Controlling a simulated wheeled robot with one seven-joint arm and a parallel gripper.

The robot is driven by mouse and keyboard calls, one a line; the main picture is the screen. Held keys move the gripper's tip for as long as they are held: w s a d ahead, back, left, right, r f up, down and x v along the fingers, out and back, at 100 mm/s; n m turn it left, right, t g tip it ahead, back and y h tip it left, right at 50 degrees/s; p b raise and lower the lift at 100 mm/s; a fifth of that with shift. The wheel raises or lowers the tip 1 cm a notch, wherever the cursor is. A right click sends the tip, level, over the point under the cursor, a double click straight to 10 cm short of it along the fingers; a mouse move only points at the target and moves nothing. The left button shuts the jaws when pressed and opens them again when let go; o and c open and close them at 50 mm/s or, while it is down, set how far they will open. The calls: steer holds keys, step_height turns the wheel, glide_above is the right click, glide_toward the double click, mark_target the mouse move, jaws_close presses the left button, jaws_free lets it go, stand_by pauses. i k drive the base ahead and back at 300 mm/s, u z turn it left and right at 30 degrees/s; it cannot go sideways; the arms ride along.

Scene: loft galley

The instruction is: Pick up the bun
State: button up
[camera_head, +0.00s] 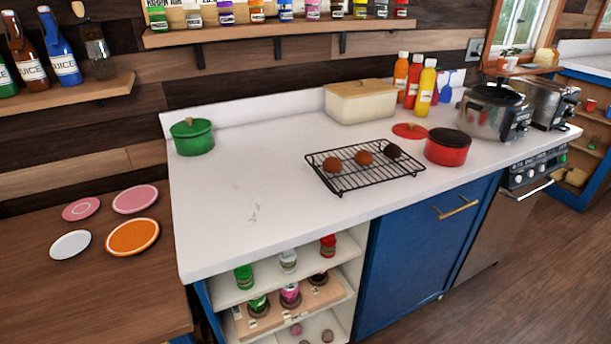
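A black wire cooling rack (350,184) stands on the white counter (235,215). Three small round brown things that look like buns lie on it in a row: a reddish-brown left bun (333,164), a lighter middle bun (364,157), and a darker right one (392,150). Which one is the bun of the task I cannot tell. They look slightly apart, with open rack around them. My gripper is not in view.
A red pot (447,152) and red lid (409,131) are right of the rack. A cream bread box (358,106) and sauce bottles (426,90) stand behind. A green pot (192,138) is at far left. The counter between it and the rack is clear.

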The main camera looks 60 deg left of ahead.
mark_target(331, 164)
steer(key=k, duration=0.5)
steer(key=u, duration=1.75)
steer(key=i, duration=0.5)
steer(key=z, duration=0.05)
